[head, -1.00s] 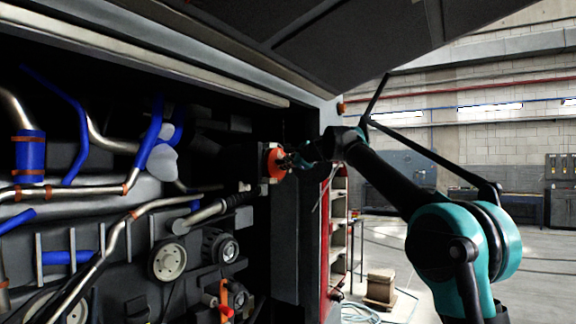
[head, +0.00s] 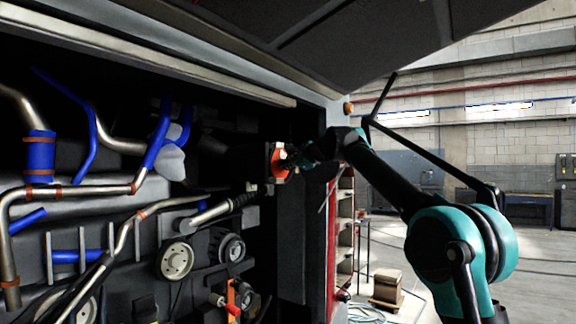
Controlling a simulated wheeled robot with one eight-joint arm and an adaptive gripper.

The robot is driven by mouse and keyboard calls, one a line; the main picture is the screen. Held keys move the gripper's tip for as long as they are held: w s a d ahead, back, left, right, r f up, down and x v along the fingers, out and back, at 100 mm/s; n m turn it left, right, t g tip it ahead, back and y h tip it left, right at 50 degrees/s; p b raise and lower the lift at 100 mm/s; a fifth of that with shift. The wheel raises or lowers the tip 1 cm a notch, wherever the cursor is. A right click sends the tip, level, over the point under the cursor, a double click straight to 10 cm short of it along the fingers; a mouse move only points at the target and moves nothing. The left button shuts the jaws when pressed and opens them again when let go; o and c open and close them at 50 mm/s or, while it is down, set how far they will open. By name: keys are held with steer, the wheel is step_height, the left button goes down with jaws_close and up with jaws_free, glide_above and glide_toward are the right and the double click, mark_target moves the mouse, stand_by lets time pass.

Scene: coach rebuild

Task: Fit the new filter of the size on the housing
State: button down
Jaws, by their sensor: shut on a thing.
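In the head view, an orange round part (head: 280,169), which looks like the filter, is at the right end of the open engine bay. My gripper (head: 291,160) is at its right side and shut on it. A small light-edged block (head: 269,152), perhaps the housing, is right at the orange part's left side. I cannot tell whether the two touch or are joined. Any size marking is too small to read. The fingertips are small and partly hidden by the orange part.
The engine bay holds blue hoses (head: 40,155), metal pipes and pulleys (head: 177,260). A raised dark hatch (head: 350,45) hangs above my arm. A red-sided shelf (head: 342,235) and a wooden box (head: 387,286) stand right of the bay. Open floor lies farther right.

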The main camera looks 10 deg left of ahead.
steer(key=shift+w+a+f, duration=0.1)
steer(key=shift+w+a, duration=0.15)
steer(key=shift+a, duration=0.45)
steer(key=c, duration=1.5)
jaws_free()
steer(key=shift+o, duration=0.2)
steer(key=o, duration=0.4)
steer(key=shift+c, duration=0.2)
steer(key=shift+s+d, duration=0.1)
steer(key=v, duration=0.7)
steer(key=shift+s+d, duration=0.2)
steer(key=shift+d, duration=0.05)
steer(key=shift+d, duration=0.1)
